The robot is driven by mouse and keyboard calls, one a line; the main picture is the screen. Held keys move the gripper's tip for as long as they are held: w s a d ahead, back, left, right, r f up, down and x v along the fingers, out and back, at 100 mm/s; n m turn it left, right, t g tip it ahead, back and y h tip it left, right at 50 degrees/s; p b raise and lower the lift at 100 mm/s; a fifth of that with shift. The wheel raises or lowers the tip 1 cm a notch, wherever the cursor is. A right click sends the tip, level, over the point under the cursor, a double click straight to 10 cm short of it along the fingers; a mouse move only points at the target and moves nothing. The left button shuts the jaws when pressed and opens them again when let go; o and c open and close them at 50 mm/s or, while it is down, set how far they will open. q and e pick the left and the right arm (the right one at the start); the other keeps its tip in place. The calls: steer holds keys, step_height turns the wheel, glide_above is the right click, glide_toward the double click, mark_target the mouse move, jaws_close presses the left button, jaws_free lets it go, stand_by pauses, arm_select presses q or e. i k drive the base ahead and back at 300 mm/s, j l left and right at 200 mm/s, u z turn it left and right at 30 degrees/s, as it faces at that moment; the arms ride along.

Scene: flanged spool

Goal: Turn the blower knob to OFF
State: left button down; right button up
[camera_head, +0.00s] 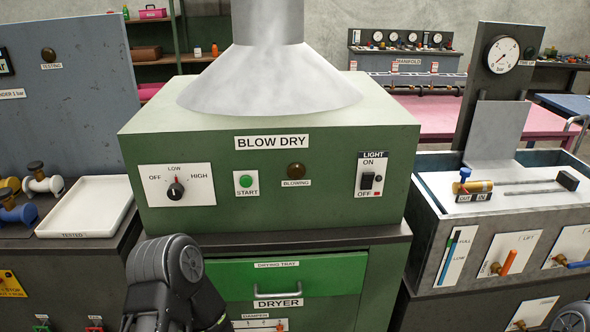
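The blower knob (176,190) is a small black dial on a white plate (203,196) on the front of the green BLOW DRY box (330,212). The plate is marked OFF at left, LOW at top and HIGH at right. The knob's red pointer stands roughly upright, at LOW. A dark rounded link of my arm rises below the knob, apart from it. No gripper fingers show in the view.
A green START button (246,181), an amber BLOWING lamp (295,170) and a LIGHT switch (367,181) sit right of the knob. Below is a green drying tray drawer (330,275). A white tray (85,207) stands at left. Space directly before the knob looks clear.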

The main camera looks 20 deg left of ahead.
mark_target(175, 191)
steer(key=u, duration=1.25)
